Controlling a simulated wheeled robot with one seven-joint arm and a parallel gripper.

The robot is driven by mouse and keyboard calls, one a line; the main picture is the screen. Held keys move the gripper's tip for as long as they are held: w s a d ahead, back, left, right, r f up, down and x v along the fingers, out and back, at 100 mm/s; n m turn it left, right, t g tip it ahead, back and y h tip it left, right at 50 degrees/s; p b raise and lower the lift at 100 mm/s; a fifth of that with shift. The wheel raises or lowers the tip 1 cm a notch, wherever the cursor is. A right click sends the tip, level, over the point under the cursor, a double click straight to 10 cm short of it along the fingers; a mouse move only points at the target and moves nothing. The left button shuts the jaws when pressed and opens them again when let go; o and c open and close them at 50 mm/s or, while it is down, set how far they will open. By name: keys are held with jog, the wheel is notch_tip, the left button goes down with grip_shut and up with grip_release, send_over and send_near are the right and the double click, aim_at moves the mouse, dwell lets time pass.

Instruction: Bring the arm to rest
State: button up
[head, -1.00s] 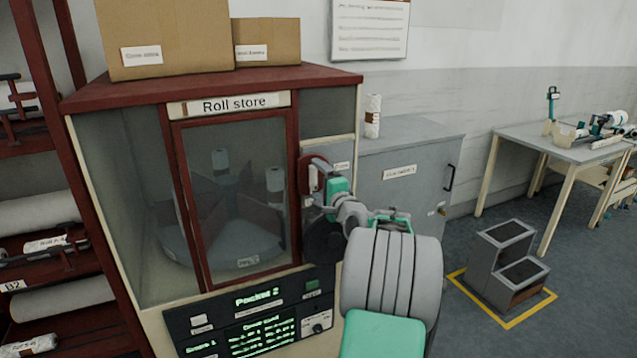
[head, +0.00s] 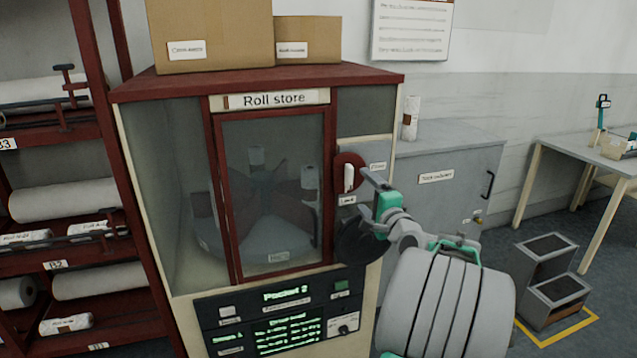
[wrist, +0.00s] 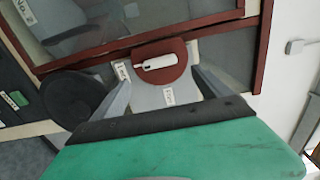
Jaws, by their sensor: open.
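My gripper (head: 366,184) is in front of the right side of the cabinet labelled "Roll store" (head: 253,80). Its two grey fingers are apart with nothing between them; in the wrist view my gripper (wrist: 166,83) shows the same open gap. Beyond the fingertips is a dark red round plate with a white handle (wrist: 158,62), which also shows in the head view as a white handle (head: 349,177). I cannot tell whether a finger touches it. The glass door (head: 272,190) looks closed, with white rolls standing on a turntable behind it.
A dark control panel (head: 280,318) with green text is below the door. A shelf rack with white rolls (head: 62,198) stands at the left.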

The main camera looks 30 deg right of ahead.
jog(key=s+a+f+n+g+y, duration=0.2)
jog(key=s+f+n+g, duration=0.15)
jog(key=f, duration=0.55)
jog(key=s+a+f+n+g+y, duration=0.1)
jog(key=s+f+n+g, duration=0.25)
jog(key=f, duration=0.55)
jog(key=s+a+f+n+g+y, duration=0.25)
jog(key=s+a+f+g, duration=0.35)
jog(key=s+f, duration=0.4)
jog(key=s+a+r+n+g+p, duration=0.2)
jog(key=s+a+r+n+g, duration=0.2)
jog(key=s+a, duration=0.6)
jog(key=w+a+r+n+t+p, duration=0.1)
jog(key=w+a+r+n, duration=0.1)
jog(key=a, duration=0.5)
jog(key=w+a+r+n+t+p, duration=0.1)
jog(key=w+a+r+n, duration=0.2)
jog(key=a+r, duration=0.3)
jog(key=w+a+r+n+p, duration=0.1)
jog(key=w+a+r+n, duration=0.2)
jog(key=a, duration=0.5)
jog(key=shift+w+r+t, duration=0.4)
jog(key=shift+w+r, duration=0.1)
